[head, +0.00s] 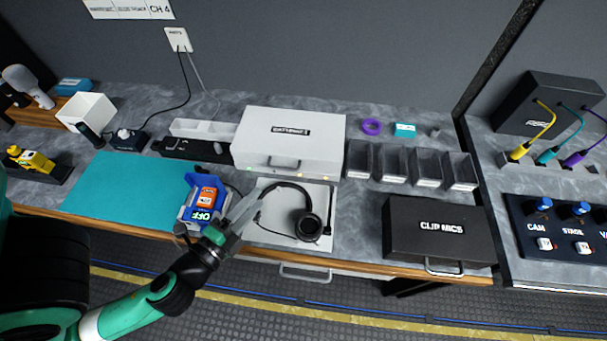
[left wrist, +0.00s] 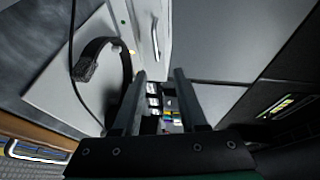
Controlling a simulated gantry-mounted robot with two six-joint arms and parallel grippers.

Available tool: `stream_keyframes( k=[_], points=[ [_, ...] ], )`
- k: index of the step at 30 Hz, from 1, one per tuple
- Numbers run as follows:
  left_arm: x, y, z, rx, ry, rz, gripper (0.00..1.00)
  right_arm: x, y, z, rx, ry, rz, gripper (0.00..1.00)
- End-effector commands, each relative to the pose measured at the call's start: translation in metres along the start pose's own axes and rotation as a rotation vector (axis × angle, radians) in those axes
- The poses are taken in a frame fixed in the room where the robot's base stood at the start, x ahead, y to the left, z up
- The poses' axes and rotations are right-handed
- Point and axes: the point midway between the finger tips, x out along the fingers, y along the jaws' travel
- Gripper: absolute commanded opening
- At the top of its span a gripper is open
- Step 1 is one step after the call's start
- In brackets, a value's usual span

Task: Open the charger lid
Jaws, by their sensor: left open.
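The charger is most likely the white box (head: 290,135) at the back middle of the bench, with a dark label on top and a bar handle (head: 283,163) low on its front. Its lid looks shut. Small lights show along its front edge. My left gripper (head: 243,208) is open and empty, in front of the box and left of the headset, well short of the handle. In the left wrist view its two fingers (left wrist: 158,90) are apart. A pale panel with a bar handle (left wrist: 155,37) shows beyond them. My right gripper is not in view.
A black headset (head: 305,222) lies on a white pad (head: 270,236) before the box. A blue device (head: 203,200) stands beside my left gripper. A "CLIP MICS" case (head: 438,230) and grey bins (head: 395,163) are to the right. A teal mat (head: 130,185) is clear.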

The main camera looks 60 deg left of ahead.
Motion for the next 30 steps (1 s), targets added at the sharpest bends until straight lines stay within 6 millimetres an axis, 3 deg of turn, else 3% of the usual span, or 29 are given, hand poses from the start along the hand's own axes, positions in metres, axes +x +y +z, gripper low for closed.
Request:
stream_keyframes(
  k=[7, 14, 17, 21, 27, 30],
  points=[
    [-0.002, 0.006, 0.004, 0.011, -0.005, 0.022, 0.42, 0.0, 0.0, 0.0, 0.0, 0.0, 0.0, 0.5],
    [0.014, 0.008, 0.003, 0.008, -0.009, 0.031, 0.42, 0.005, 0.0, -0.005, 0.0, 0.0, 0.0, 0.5],
    [0.025, 0.004, 0.006, 0.005, -0.013, 0.017, 0.42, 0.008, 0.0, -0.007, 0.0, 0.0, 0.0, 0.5],
    [0.058, -0.001, 0.006, 0.004, -0.012, 0.013, 0.42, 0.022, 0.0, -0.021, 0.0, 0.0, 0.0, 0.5],
    [0.098, 0.007, 0.004, 0.007, -0.005, 0.015, 0.42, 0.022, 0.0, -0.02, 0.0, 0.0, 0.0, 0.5],
    [0.108, 0.007, 0.004, 0.008, -0.004, 0.016, 0.42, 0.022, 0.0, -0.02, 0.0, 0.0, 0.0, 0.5]
  ],
)
